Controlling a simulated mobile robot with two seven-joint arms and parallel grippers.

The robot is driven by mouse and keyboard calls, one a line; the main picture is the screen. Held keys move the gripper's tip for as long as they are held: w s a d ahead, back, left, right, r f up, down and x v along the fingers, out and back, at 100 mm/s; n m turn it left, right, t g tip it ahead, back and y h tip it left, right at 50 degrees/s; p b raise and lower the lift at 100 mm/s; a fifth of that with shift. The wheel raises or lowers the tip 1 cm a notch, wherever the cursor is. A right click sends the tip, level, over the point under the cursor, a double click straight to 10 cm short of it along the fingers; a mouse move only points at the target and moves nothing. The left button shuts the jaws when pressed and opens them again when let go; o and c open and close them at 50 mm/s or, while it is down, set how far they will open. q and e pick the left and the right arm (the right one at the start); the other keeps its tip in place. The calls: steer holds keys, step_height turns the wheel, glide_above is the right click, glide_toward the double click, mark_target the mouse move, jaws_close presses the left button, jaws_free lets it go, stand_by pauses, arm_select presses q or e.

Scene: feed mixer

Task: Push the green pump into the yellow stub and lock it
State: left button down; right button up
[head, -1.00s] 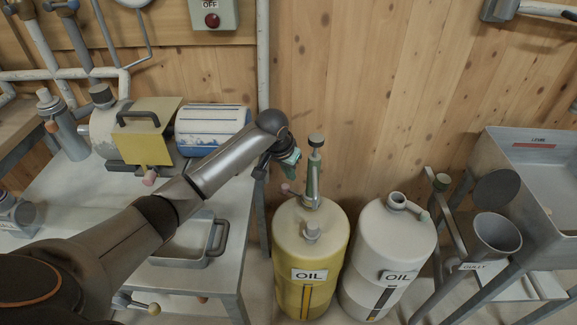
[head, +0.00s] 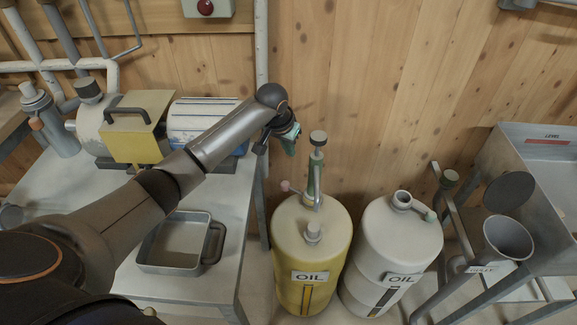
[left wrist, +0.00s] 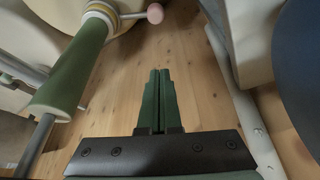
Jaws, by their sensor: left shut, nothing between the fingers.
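The green pump (head: 315,178) stands upright on top of the yellow oil drum (head: 290,240), with a dark round knob at its top and a grey rod. A lever with a pink knob (head: 287,186) sticks out left near the pump's base. In the left wrist view the green pump (left wrist: 75,72) runs down to a pale collar (left wrist: 102,10) on the drum; how deep it sits I cannot tell. My left gripper (head: 292,142) is shut and empty, just left of the pump's top. Its closed green fingers also show in the left wrist view (left wrist: 158,76). My right gripper is out of view.
A white oil drum (head: 395,245) stands close to the right of the yellow one. A grey table (head: 215,285) at left carries a tray (head: 170,268) and a motor unit (head: 205,118). A funnel (head: 505,240) and metal bin (head: 545,160) are at right.

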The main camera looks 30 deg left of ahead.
mark_target(293, 189)
arm_select(q)
step_height(293, 189, down, 10)
steer(key=b, duration=0.2)
steer(key=shift+s, duration=0.35)
stand_by(0.3)
steer(key=shift+r, duration=0.1)
steer(key=shift+s+n+p, duration=0.3)
steer(key=shift+n+p, duration=0.1)
steer(key=shift+p, duration=0.45)
steer(key=shift+s+p, duration=0.1)
steer(key=shift+p, duration=0.25)
